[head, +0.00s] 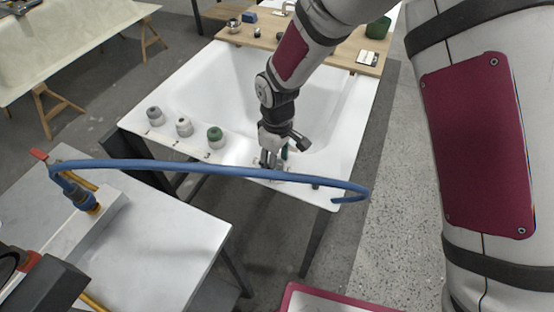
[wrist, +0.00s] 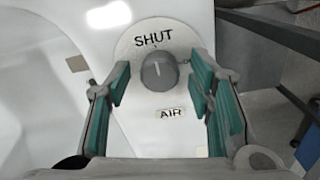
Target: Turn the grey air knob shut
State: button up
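The grey air knob (wrist: 159,72) sits on a round pale plate (wrist: 130,50) in the wrist view. Black "SHUT" lettering is above it, and an "AIR" label (wrist: 171,113) is below it. A short pale line shows on the knob's face, but its exact direction is hard to read. My gripper (wrist: 160,90) is open, with teal-padded fingers left and right of the knob and a clear gap on both sides. In the head view my gripper (head: 272,160) points down at the tub's near rim; there it and the blue hose largely hide the knob.
The white bathtub shell (head: 215,85) has several knobs on its left rim, including a green one (head: 215,134). A blue hose (head: 190,168) arches across the near side. A wooden board (head: 262,38) with small items spans the far end. A grey bench (head: 150,235) stands at the left front.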

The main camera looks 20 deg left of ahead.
notch_tip(320, 180, up, 12)
dwell(0.7)
dwell(0.4)
